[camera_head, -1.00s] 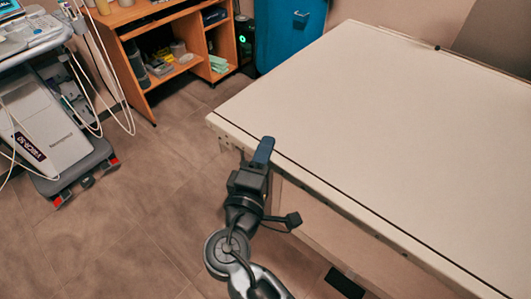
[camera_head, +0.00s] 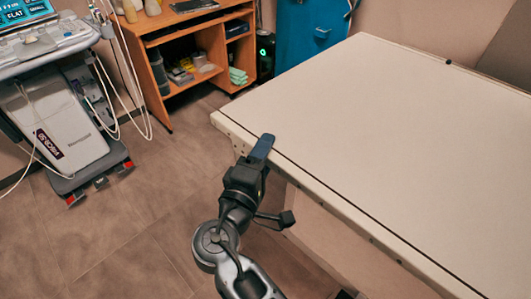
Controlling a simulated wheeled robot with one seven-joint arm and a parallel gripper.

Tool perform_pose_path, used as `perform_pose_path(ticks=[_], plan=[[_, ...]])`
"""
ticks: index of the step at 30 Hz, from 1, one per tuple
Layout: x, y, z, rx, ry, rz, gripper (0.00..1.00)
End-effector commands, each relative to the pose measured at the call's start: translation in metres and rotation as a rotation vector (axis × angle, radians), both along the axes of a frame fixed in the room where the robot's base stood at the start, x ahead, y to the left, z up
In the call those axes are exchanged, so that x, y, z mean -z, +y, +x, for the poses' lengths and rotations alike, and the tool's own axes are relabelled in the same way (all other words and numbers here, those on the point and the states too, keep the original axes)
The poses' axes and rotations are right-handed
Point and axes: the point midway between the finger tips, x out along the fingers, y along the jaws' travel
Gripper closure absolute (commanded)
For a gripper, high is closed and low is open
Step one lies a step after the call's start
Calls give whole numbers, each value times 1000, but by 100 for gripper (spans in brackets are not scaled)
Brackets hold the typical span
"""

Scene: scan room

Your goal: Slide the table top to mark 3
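The table top (camera_head: 400,135) is a large cream slab with a dark line along its near edge; it fills the right half of the view. My gripper (camera_head: 262,148) is at its near left edge, close to the left corner. A dark blue finger overlaps the edge in the picture. I cannot tell whether it touches or grips the edge, or whether the gripper is open or shut. Small dark spots run along the side face (camera_head: 234,134) of the top. No numbered mark is readable. The paler table base (camera_head: 325,238) shows below the top.
A grey wheeled medical cart (camera_head: 62,125) with hanging cables stands at the left. A wooden shelf unit (camera_head: 165,85) and a blue cabinet (camera_head: 300,35) stand at the back. A dark knob (camera_head: 448,62) sits on the table's far edge. The floor (camera_head: 120,225) at the lower left is clear.

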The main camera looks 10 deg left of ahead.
Motion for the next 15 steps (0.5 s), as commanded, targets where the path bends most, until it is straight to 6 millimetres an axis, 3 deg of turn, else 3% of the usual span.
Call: perform_pose_path(ticks=[10, 15], plan=[[0, 1, -3, 1, -1, 0, 43], [0, 7, -23, -3, -2, -1, 43]])
